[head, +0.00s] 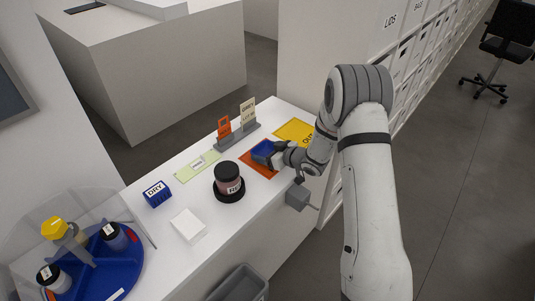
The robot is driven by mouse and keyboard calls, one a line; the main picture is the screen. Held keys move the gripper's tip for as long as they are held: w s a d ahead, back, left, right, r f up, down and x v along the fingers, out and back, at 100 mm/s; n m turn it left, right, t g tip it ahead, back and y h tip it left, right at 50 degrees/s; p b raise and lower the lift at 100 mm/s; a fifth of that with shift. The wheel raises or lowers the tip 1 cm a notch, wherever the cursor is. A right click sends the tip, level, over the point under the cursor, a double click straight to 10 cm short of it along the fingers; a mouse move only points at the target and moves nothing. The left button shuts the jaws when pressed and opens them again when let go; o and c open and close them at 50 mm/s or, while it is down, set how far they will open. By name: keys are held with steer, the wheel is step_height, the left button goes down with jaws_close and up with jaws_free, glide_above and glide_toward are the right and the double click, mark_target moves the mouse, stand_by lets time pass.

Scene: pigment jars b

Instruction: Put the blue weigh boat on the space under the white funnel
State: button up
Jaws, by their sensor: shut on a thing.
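The blue weigh boat (262,149) is at my gripper (275,155), over the orange mat (259,167) on the white table. My gripper is shut on its right side. It looks slightly tilted, and I cannot tell whether it still touches the mat. The gripper hides part of it. I cannot make out a white funnel, or a space under one, in the head view.
A dark-lidded jar (228,180) stands left of the mat. A grey holder (238,135) with upright cards is behind. Green (197,165) and yellow (294,132) mats flank the orange one. A blue DRY block (157,193), white block (188,226) and blue round tray (127,267) with jars stand left.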

step_height(320, 180, up, 10)
steer(key=s+d+f+m+t+h, duration=0.1)
steer(key=d+m+h, duration=0.1)
steer(key=d, duration=0.1)
steer(key=s+d+f+m+t+h, duration=0.1)
steer(key=s+d+f+m, duration=0.1)
steer(key=d, duration=0.2)
steer(key=s+d+f+m+t+h, duration=0.1)
steer(key=d+f+m+t+h, duration=0.1)
steer(key=d, duration=0.1)
steer(key=shift+s+d+f+h, duration=0.1)
steer(key=shift+s+d+h, duration=0.15)
steer(key=shift+d+h, duration=0.05)
steer(key=s+d+f+m+h, duration=0.1)
steer(key=s+d+m+h, duration=0.1)
steer(key=s+d, duration=0.1)
steer(key=s+d+f+m+t+h, duration=0.1)
steer(key=s+d+f+m+h, duration=0.1)
steer(key=d, duration=0.4)
steer(key=shift+s+h, duration=0.4)
steer(key=shift+h, duration=0.1)
